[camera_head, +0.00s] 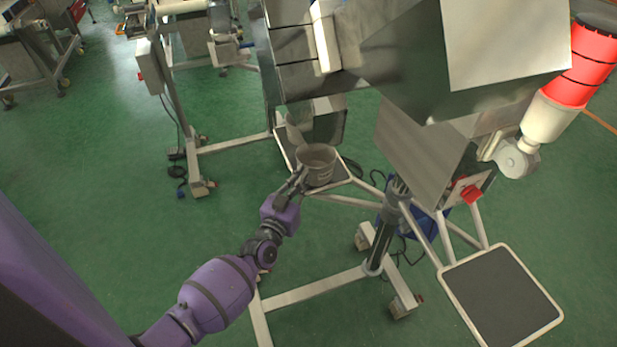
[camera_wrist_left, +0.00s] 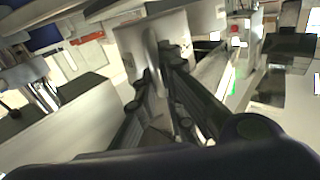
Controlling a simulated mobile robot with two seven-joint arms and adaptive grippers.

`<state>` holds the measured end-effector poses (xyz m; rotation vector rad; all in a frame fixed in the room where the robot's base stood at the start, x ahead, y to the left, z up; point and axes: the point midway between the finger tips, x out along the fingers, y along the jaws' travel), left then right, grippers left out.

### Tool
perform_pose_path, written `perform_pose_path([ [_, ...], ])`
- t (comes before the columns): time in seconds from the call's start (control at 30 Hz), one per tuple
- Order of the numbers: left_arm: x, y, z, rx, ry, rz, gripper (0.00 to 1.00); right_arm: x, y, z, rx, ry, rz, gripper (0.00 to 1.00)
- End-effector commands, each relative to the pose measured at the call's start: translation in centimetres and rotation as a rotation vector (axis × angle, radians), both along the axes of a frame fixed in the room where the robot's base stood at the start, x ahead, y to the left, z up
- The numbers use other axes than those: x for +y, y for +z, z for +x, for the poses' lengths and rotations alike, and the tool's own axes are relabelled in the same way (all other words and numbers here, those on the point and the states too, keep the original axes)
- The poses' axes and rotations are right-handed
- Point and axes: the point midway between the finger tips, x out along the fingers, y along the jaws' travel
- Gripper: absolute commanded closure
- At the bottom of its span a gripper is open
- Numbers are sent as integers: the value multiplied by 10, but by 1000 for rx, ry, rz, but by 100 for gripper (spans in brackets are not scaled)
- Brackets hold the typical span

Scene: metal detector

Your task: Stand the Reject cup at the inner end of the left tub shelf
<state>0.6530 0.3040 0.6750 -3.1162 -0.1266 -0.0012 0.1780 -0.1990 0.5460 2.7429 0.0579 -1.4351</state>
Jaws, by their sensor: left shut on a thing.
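The grey Reject cup (camera_head: 317,163) is upright, with its open top facing up and faint markings on its side. It is over the left tub shelf (camera_head: 342,182), a small framed platform on the machine's stand. I cannot tell whether its base touches the shelf. My left gripper (camera_head: 301,180) reaches in from the lower left and is shut on the cup's near left side. In the left wrist view the gripper (camera_wrist_left: 160,65) has its fingers around a pale wall of the cup (camera_wrist_left: 140,42). My right gripper is not in view.
A grey tub (camera_head: 325,122) stands behind the cup on the inner part of the shelf. The steel machine housing (camera_head: 420,145) overhangs to the right. The right shelf (camera_head: 500,297) is empty. Green floor lies open at left.

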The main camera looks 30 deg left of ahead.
Motion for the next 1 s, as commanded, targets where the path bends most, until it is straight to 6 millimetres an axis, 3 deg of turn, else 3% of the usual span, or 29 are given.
perform_pose_path([
  [0.17, 2, 1, 18, -3, 0, 0, 100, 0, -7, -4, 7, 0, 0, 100],
  [0.3, 4, -1, 44, -3, 1, 0, 100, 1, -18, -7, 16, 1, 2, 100],
  [0.43, 4, -15, 42, 2, 1, 1, 100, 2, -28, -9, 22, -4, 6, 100],
  [0.9, 4, -18, 43, -2, 1, 0, 100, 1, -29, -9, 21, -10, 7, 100],
  [0.93, 4, -18, 42, 0, 1, 0, 89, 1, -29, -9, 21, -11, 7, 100],
  [1.0, 4, -18, 42, 0, 0, 0, 80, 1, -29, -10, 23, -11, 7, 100],
])
